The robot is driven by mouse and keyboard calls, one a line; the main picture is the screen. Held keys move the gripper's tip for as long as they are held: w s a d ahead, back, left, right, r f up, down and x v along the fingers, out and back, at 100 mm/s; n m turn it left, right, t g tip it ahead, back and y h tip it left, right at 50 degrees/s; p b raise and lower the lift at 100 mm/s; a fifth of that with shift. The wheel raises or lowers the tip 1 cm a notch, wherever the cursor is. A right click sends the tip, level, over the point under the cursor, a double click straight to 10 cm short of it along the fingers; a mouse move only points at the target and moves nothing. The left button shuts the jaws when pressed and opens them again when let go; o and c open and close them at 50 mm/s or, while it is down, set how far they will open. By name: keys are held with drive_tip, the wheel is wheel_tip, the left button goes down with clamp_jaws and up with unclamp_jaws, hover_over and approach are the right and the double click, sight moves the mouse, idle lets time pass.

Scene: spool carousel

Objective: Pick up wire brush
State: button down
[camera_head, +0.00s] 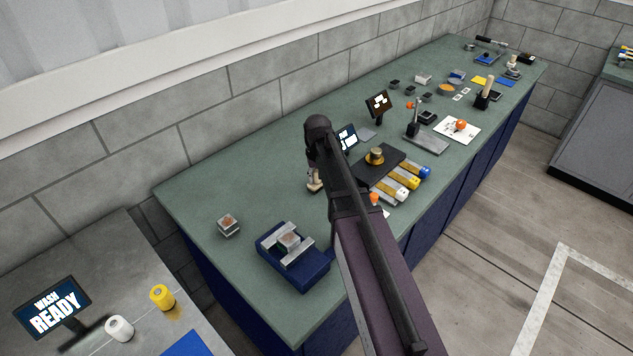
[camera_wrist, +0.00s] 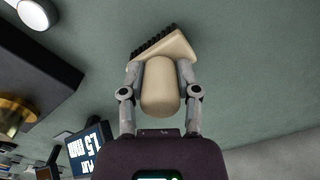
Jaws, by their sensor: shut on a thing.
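The wire brush (camera_wrist: 160,95) has a rounded beige handle and a flared head with a row of dark bristles. It lies between the two grey fingers of my gripper (camera_wrist: 161,72) in the wrist view, and the fingers press on both sides of it. The bristles point to the upper left of that view. Behind it is the green bench top; I cannot tell whether the brush touches it. In the head view my arm hides most of the gripper, and a small beige part of the brush (camera_head: 315,184) shows just left of the arm.
On the green bench (camera_head: 200,190) stand a blue vise (camera_head: 293,270), a small block (camera_head: 228,224), a dark plate (camera_head: 372,163) with a brass piece, and several coloured spools to the right of my arm. The bench left of my arm is mostly clear.

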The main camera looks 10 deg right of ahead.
drive_tip(key=shift+r, duration=0.15)
wheel_tip(320, 180, up, 3)
drive_tip(key=p, duration=0.3)
drive_tip(key=shift+r+p, duration=0.2)
drive_tip(key=shift+p, duration=0.15)
drive_tip(key=s, duration=0.9)
drive_tip(key=s+r+p, duration=0.1)
drive_tip(key=s, duration=0.4)
drive_tip(key=shift+s+a+r, duration=0.1)
drive_tip(key=shift+a, duration=0.15)
drive_tip(key=shift+s+a, duration=0.2)
drive_tip(key=shift+s, duration=0.7)
